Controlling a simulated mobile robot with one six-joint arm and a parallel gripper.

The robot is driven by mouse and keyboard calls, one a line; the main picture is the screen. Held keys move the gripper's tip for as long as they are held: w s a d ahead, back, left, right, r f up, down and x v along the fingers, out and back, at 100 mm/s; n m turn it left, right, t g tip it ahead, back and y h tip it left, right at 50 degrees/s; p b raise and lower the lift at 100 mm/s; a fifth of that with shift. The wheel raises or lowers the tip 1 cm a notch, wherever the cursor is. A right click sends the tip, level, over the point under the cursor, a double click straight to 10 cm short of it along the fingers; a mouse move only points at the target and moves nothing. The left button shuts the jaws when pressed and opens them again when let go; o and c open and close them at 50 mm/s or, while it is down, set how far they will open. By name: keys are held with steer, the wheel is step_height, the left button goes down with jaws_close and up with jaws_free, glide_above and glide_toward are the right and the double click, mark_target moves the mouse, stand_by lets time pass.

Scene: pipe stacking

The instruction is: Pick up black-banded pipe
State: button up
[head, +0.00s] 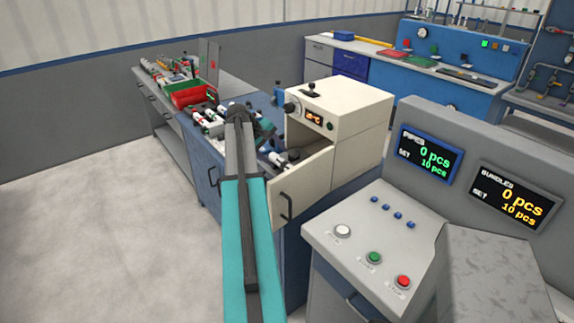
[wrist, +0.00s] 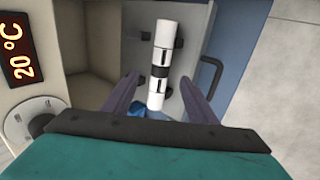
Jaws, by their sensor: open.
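The black-banded pipe is white with a dark band around its middle (wrist: 160,55). My gripper (wrist: 158,82) is open, with one dark finger on each side of the pipe's lower part. Gaps show between fingers and pipe, and I cannot tell the height difference. My arm covers part of the bench there, and my gripper's fingers cannot be made out.
Several other pipes (head: 205,122) lie on the bench left of my arm, near a red-and-green bin (head: 192,96).

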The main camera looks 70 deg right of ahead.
mark_target(285, 164)
steer(key=shift+x, duration=1.65)
steer(key=shift+f+p, duration=0.1)
steer(key=shift+p, duration=0.3)
steer(key=shift+p+x, duration=0.85)
steer(key=shift+x, duration=1.65)
steer(key=shift+w+d, duration=0.1)
steer(key=shift+w, duration=0.1)
steer(key=c, duration=1.2)
steer(key=shift+o, duration=0.2)
step_height(285, 164, up, 10)
steer(key=b, duration=0.2)
